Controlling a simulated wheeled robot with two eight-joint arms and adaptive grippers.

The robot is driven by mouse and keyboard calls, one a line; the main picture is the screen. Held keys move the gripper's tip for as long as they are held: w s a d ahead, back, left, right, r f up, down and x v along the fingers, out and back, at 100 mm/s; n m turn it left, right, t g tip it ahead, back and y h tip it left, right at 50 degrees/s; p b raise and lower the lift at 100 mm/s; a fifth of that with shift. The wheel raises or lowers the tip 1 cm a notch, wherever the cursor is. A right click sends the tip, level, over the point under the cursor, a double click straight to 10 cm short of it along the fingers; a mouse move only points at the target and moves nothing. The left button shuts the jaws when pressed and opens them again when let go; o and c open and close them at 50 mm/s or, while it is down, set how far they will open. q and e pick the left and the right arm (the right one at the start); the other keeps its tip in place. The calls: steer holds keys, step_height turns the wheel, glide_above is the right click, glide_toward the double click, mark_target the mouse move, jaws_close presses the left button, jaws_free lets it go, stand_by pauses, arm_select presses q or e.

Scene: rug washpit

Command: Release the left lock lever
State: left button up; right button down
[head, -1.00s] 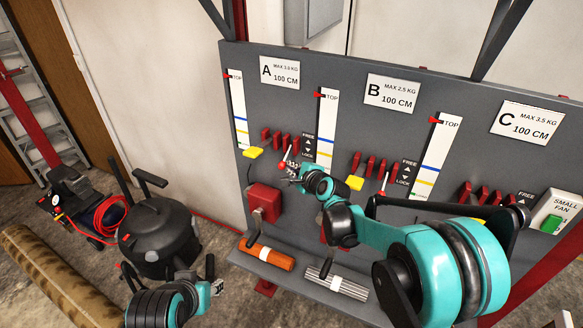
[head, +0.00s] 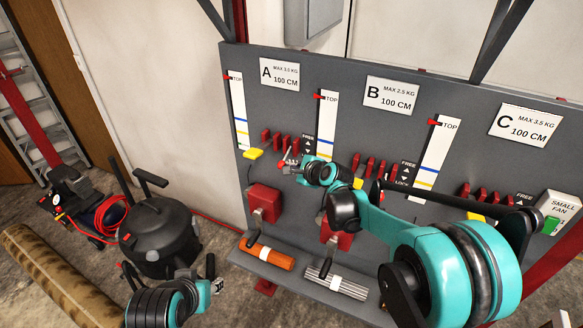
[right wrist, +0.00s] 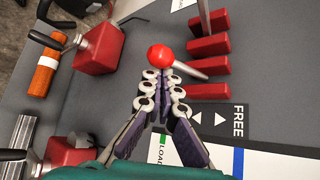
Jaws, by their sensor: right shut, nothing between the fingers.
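The left lock lever, under sign A, has a red ball knob (right wrist: 160,55) on a short metal stem.
The grey board (head: 270,120) carries several red blocks (right wrist: 208,68) close beside the lever. A red box with a crank (head: 263,203) sits below. An orange roll (head: 267,256) lies on the ledge. A black vacuum (head: 158,235) stands left of the board.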

arm_select(q)
step_height(320, 180, up, 2)
steer(key=shift+p, duration=0.95)
arm_select(e)
step_height(320, 180, up, 5)
steer(key=m+g+y, duration=0.1)
steer(key=g, duration=0.1)
steer(key=m+g+y, duration=0.1)
steer(key=m+g, duration=0.1)
steer(key=g, duration=0.1)
steer(key=shift+r+m+g, duration=0.1)
steer(key=shift+m+g, duration=0.2)
steer(key=shift+w+r, duration=0.1)
steer(key=shift+r, duration=0.05)
